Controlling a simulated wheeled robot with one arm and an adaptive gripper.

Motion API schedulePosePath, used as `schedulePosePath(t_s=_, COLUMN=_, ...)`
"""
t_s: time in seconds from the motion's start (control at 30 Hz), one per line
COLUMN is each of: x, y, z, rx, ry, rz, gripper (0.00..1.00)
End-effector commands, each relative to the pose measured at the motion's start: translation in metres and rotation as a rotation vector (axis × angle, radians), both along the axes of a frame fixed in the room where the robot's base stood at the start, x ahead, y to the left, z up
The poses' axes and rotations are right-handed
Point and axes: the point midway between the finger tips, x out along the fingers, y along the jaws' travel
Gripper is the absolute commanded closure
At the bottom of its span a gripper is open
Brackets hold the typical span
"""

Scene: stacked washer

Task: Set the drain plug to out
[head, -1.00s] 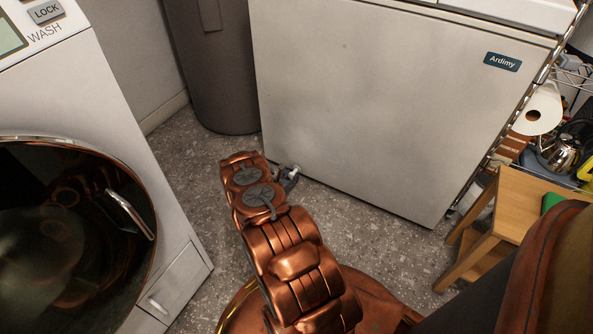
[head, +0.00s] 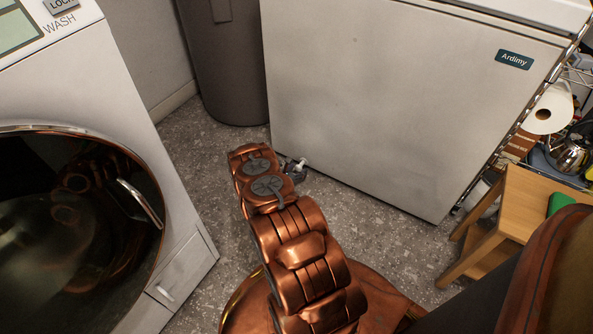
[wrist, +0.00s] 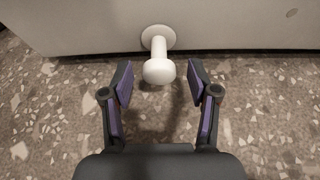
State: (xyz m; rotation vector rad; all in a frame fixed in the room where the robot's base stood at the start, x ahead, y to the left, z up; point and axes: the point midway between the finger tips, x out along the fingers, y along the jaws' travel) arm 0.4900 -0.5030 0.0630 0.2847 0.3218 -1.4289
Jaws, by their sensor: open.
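The drain plug (wrist: 158,68) is a white knob on a short stem with a round flange, low on the front of the white chest freezer (wrist: 90,25). It shows as a small white piece in the head view (head: 300,164), partly hidden by my gripper. My gripper (wrist: 160,80) is open in the wrist view, with one purple-padded finger on each side of the knob. There is a gap between each finger and the knob. The freezer also stands at the centre of the head view (head: 400,90).
A white washer (head: 190,210) with a round dark door (head: 70,230) stands on the left. A grey bin (head: 228,60) is at the back. A wooden stool (head: 520,215) and a shelf with a paper roll (head: 548,110) are on the right. Speckled floor lies between.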

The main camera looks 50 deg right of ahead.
Motion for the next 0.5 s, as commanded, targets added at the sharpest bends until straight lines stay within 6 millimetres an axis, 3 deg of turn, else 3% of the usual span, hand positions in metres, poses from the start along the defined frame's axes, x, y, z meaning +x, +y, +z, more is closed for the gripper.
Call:
schedulePosePath(t_s=0.27, x=0.001, y=0.012, z=0.005, rx=0.0, ry=-0.002, rz=0.004, gripper=0.4)
schedulePosePath(t_s=0.5, x=-0.003, y=0.041, z=0.017, rx=0.001, ry=0.001, rz=0.004, gripper=0.4)
